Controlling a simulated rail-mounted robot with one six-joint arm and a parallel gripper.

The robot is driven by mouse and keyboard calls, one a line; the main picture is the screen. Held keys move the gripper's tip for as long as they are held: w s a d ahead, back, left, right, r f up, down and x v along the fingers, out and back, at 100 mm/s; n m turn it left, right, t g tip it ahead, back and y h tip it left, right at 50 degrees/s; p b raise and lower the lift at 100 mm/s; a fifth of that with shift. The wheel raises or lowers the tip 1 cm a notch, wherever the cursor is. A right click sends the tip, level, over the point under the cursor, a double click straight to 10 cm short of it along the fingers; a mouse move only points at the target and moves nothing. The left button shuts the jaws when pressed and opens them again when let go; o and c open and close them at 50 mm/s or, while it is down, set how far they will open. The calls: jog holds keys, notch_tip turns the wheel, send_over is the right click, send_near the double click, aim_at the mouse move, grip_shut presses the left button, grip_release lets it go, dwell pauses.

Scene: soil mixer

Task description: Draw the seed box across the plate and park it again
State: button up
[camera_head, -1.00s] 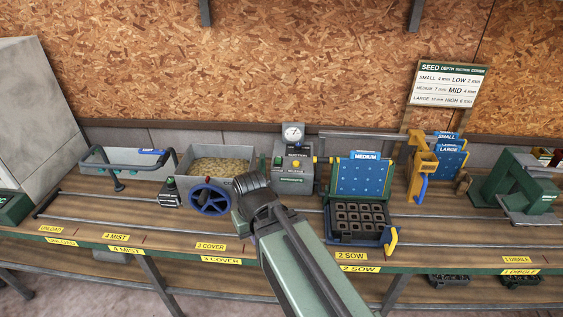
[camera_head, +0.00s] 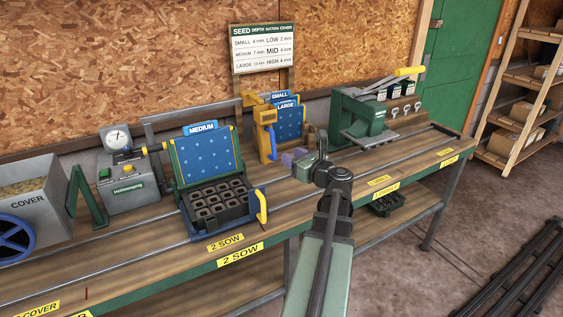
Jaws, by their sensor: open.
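The blue perforated plate labelled MEDIUM (camera_head: 207,158) stands tilted up at the back of the sow station, left of centre. A dark cell tray (camera_head: 217,197) lies in the blue frame in front of it. A yellow handle (camera_head: 262,206) rises at the frame's right side. I cannot pick out the seed box for certain. My gripper (camera_head: 299,165) is open, right of the sow station and apart from it, in front of the yellow stand. My wrist partly hides it, and I see nothing held in it.
A yellow stand (camera_head: 266,127) holds blue plates marked SMALL and LARGE. A green dibble machine (camera_head: 365,118) stands at the right. A grey control box with a gauge (camera_head: 124,178) and the cover hopper (camera_head: 35,195) stand at the left. Rails run along the bench front.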

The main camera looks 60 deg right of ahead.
aim_at(273, 155)
jog(key=x, duration=1)
jog(key=shift+w+d+r, duration=0.15)
jog(key=shift+d+r, duration=0.1)
jog(key=shift+d, duration=0.15)
grip_shut()
